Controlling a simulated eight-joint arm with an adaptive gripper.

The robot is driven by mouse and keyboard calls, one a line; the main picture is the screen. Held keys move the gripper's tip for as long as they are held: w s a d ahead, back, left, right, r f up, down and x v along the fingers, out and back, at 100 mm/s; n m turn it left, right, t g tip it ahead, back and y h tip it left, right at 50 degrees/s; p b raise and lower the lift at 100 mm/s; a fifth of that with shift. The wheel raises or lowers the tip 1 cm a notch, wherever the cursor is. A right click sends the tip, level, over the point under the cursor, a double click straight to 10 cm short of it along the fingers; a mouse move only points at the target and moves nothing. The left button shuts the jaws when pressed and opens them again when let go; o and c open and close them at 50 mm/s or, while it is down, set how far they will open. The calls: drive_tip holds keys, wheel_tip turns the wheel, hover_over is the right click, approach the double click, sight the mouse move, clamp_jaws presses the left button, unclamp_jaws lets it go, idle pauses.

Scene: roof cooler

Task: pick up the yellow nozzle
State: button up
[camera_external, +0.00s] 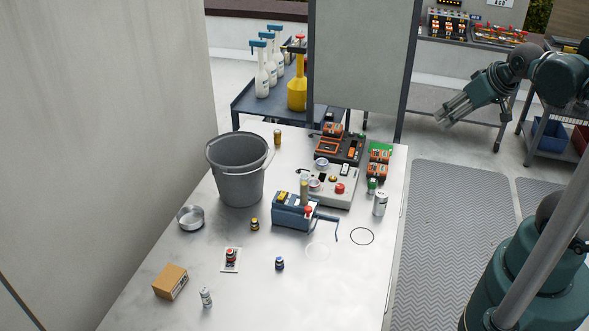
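A small dark piece with a yellow band, which looks like the yellow nozzle (254,224), stands upright on the pale worktable (330,290), between the grey bucket and the blue toolbox. It is small in the picture, so its details are unclear. My gripper (444,117) is at the upper right, raised beyond the table's right edge and far from the nozzle. Its fingers point down and left. Nothing shows between them, but their gap is too unclear to judge.
The front right tabletop is clear.

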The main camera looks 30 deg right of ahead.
drive_tip(key=w+a+r+m+g+y, duration=0.1)
drive_tip(key=w+a+r+m+g, duration=0.25)
drive_tip(key=w+a+r, duration=0.75)
drive_tip(key=m+g+h+p, duration=0.15)
drive_tip(key=m+g, duration=0.25)
drive_tip(key=m, duration=0.5)
hover_over(255, 220)
wheel_tip(255, 220, down, 7)
drive_tip(key=shift+y, duration=0.25)
wheel_tip(255, 220, down, 27)
drive_tip(key=shift+a+r, duration=0.1)
drive_tip(key=shift+f, duration=0.55)
drive_tip(key=shift+f, duration=0.1)
drive_tip(key=shift+f, duration=1.2)
